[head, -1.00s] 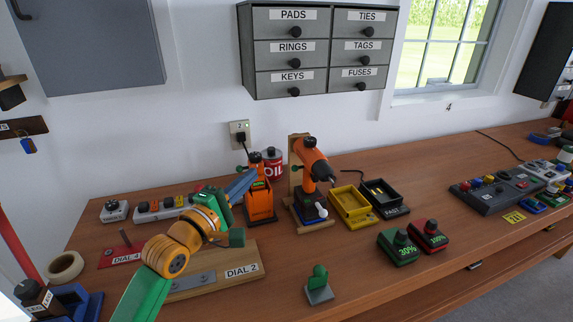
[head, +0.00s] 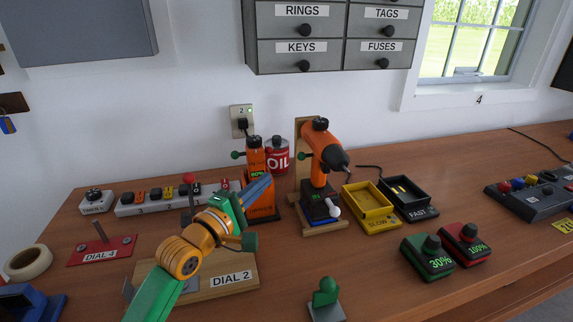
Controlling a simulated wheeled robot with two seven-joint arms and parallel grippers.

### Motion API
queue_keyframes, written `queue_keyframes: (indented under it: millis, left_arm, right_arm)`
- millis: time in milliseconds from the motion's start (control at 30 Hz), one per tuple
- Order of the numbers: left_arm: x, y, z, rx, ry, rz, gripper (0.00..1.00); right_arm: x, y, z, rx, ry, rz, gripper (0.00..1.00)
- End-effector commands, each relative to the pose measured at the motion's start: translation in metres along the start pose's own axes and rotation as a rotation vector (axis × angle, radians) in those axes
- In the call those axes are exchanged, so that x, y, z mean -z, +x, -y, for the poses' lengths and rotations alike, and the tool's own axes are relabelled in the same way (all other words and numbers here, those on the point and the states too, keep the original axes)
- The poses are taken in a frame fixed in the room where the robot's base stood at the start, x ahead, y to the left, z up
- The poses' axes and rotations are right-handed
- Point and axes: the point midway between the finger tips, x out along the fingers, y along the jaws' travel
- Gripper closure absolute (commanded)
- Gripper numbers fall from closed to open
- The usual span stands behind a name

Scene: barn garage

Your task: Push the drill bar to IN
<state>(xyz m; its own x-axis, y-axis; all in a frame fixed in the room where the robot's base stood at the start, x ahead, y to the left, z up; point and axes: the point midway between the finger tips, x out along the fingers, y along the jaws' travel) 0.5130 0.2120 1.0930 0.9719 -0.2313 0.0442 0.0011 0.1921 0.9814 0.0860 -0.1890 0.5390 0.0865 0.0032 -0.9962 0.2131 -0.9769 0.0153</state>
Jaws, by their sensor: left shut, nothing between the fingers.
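An orange drill (head: 322,140) with a dark chuck pointing down to the right stands on a wooden stand. A small green knob (head: 301,164) sticks out on its left side and may be an end of its bar; no IN mark is readable. A second orange tool (head: 257,165) with a green 80% display stands to its left, with another green knob (head: 237,155) on its left side. My left gripper (head: 264,184) has blue fingers, shut and empty, in front of the second tool's lower body. I cannot tell whether they touch it. My right gripper is out of view.
Yellow SLOW (head: 369,222) and black FAST (head: 423,215) trays stand right of the drill. Green 30% (head: 426,258) and red 100% (head: 465,245) blocks lie nearer. A green-topped grey block (head: 325,309) is at the front. A red OIL can (head: 278,153) stands between the tools.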

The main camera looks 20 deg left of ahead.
Motion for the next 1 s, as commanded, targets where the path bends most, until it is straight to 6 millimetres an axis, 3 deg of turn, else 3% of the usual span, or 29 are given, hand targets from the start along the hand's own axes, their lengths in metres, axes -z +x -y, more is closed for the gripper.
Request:
queue_keyframes:
  millis: [167,400,600,1000]
  left_arm:
    - [0.000,0.014,-0.002,-0.001,-0.002,0.000,1.00]
    - [0.000,0.063,-0.003,-0.001,0.000,0.000,1.00]
    - [0.000,0.092,-0.001,0.000,-0.001,0.000,1.00]
    - [0.000,0.100,0.000,0.000,0.001,0.000,1.00]
  right_arm:
    - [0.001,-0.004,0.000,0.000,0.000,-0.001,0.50]
    - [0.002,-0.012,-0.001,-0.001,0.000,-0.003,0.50]
    - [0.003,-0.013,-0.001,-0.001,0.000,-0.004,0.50]
    - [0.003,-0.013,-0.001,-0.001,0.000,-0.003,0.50]
